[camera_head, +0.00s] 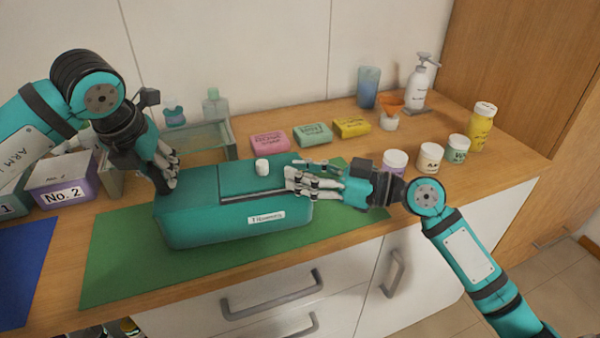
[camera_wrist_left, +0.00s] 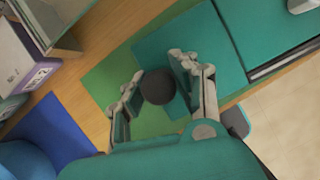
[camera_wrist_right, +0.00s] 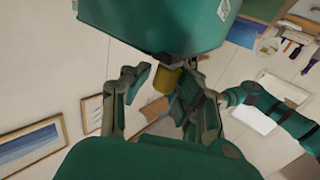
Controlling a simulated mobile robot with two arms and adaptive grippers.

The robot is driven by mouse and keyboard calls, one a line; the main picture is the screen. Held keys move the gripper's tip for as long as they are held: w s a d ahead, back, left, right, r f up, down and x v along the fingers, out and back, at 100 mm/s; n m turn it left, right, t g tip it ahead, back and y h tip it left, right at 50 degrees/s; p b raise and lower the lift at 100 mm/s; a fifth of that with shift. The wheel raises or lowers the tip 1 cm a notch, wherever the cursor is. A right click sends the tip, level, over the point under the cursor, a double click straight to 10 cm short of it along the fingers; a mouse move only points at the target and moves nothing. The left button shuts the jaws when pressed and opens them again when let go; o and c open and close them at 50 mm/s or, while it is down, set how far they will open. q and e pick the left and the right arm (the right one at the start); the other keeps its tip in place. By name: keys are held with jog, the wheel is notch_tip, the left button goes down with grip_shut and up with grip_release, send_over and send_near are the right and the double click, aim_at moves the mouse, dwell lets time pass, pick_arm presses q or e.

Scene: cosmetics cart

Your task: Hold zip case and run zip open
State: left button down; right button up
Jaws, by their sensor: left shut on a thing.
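The teal zip case (camera_head: 205,222) lies on a green mat (camera_head: 120,262), with a white label on its front. A grey and dark zip line (camera_head: 240,197) runs along its upper front edge. It also shows in the left wrist view (camera_wrist_left: 286,60). My left gripper (camera_head: 168,180) is at the case's left end. Its fingers (camera_wrist_left: 152,88) are shut on a dark round tab (camera_wrist_left: 158,86) there. My right gripper (camera_head: 312,180) is at the case's right end. Its fingers (camera_wrist_right: 160,90) are apart around a small olive-yellow piece (camera_wrist_right: 167,80); contact cannot be told.
A small white cylinder (camera_head: 262,167) stands on the case top. Soap boxes (camera_head: 312,135) lie behind it. Several jars (camera_head: 430,158) and a pump bottle (camera_head: 420,83) stand to the right. Numbered boxes (camera_head: 64,184) and a blue mat (camera_head: 24,270) are at the left.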

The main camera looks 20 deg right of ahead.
jog(key=o, duration=0.3)
jog(key=shift+s, duration=0.1)
jog(key=v, duration=1.1)
jog(key=shift+s+d, duration=0.2)
jog(key=shift+d, duration=0.2)
pick_arm(q)
jog(key=c, duration=0.9)
grip_release()
jog(key=shift+c, duration=0.2)
pick_arm(e)
jog(key=shift+r, duration=0.1)
